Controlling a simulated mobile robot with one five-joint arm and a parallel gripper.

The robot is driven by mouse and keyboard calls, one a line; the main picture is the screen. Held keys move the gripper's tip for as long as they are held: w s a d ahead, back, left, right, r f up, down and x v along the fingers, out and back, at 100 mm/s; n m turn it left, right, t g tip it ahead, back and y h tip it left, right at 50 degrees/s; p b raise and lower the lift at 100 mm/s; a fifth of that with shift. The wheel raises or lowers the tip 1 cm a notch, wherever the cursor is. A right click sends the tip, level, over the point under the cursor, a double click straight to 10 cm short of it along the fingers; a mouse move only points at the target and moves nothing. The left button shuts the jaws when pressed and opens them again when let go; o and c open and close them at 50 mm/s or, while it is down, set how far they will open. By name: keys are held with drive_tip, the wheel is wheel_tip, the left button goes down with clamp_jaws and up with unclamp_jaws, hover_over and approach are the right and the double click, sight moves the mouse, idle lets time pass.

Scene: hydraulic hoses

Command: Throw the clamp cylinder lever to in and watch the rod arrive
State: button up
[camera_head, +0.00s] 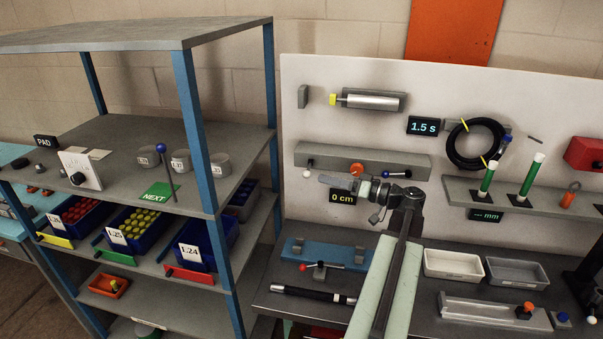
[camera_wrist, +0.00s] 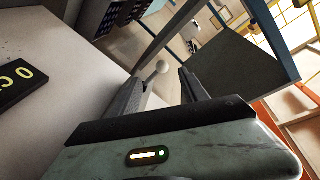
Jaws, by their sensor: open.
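A cylinder (camera_head: 372,101) with a yellow rod end (camera_head: 333,99) is mounted high on the pale panel; a gap separates its tip from a grey block (camera_head: 303,96) at left. Below, a grey rail (camera_head: 340,155) carries a white ball knob (camera_head: 306,174) at its left end. My gripper (camera_head: 325,180) is open and points left towards that knob. In the wrist view, the white knob (camera_wrist: 162,67) shows between the open fingers (camera_wrist: 160,90), near their tips; I cannot tell whether they touch it. No lever label is readable.
A "0 cm" display (camera_head: 342,197) sits just below my gripper; it also shows in the wrist view (camera_wrist: 17,82). An orange knob (camera_head: 357,168) is close above. The shelf's blue post (camera_head: 194,130) stands left. A red-knobbed lever (camera_head: 303,267) is below.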

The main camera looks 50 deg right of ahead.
sight(307, 172)
drive_tip(key=x, duration=0.8)
drive_tip(key=shift+c, duration=0.3)
